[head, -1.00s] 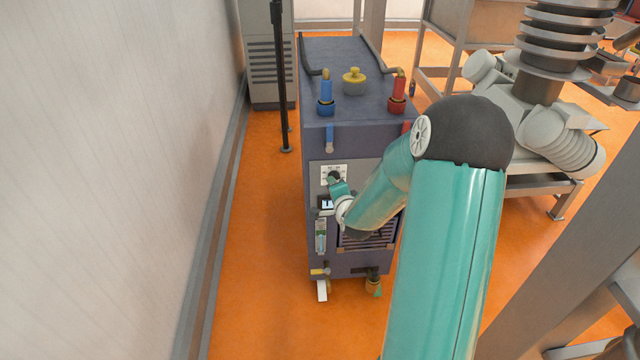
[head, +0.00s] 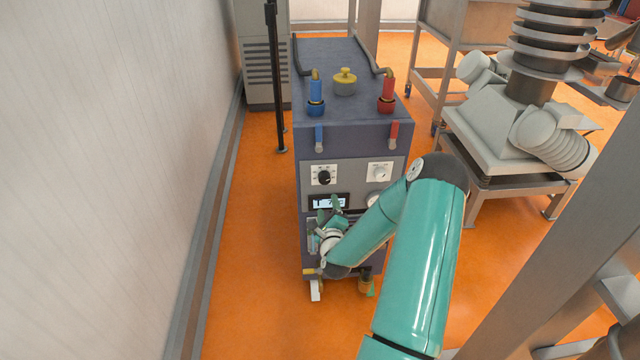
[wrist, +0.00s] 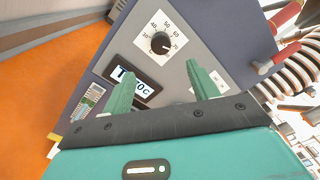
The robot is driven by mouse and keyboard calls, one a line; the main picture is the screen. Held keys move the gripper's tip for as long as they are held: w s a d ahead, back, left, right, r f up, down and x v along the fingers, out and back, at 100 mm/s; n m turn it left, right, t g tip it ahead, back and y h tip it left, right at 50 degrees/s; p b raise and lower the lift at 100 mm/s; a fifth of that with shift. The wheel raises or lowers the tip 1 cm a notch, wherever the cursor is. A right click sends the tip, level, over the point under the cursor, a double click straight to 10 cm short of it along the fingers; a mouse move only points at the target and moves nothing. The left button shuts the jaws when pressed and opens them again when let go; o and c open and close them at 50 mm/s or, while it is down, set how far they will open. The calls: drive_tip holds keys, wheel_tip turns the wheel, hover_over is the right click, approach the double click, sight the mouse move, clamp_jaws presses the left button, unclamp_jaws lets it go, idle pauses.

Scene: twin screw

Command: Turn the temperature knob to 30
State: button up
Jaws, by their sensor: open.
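The black temperature knob (head: 324,177) sits on a white dial plate at the upper left of the machine's front panel. In the wrist view the knob (wrist: 160,43) shows a scale with several numbers, and its white mark seems to point near 70. A lit display (head: 328,202) below it seems to read 70C in the wrist view, partly covered by a finger. My gripper (head: 330,215) is below the knob, in front of the display area. In the wrist view its two green fingers (wrist: 164,75) are apart with nothing between them, clear of the knob.
A second, light-coloured knob (head: 380,171) is right of the black one. The blue-grey machine (head: 352,142) carries a blue fitting (head: 316,92) and a red fitting (head: 387,92) on top. A white wall (head: 110,150) is at left, with free orange floor (head: 250,230) between.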

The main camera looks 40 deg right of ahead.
sight(324, 181)
drive_tip(key=x, duration=1.2)
drive_tip(key=shift+w+d, duration=0.25)
drive_tip(key=c, duration=1)
